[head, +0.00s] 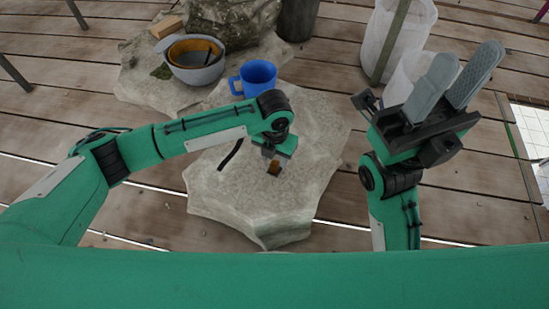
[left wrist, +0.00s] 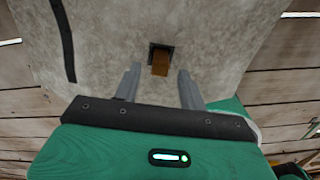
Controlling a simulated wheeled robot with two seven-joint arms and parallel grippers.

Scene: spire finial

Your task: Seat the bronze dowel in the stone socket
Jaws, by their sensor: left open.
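The bronze dowel (head: 274,167) is a short brown piece at the dark square stone socket (left wrist: 153,48) in the pale stone slab (head: 235,185). In the left wrist view the dowel (left wrist: 160,67) overlaps the socket's near side; how deep it sits I cannot tell. My left gripper (left wrist: 158,78) is open, its two fingers apart on either side of the dowel, with visible gaps. In the head view my left gripper (head: 277,160) is over the slab, its tips partly hidden. My right gripper (head: 466,60) is raised at the right, open and empty.
A black strip (head: 231,153) lies on the slab left of the socket. White sacks (head: 400,35) stand at the back right. The slab's front is clear.

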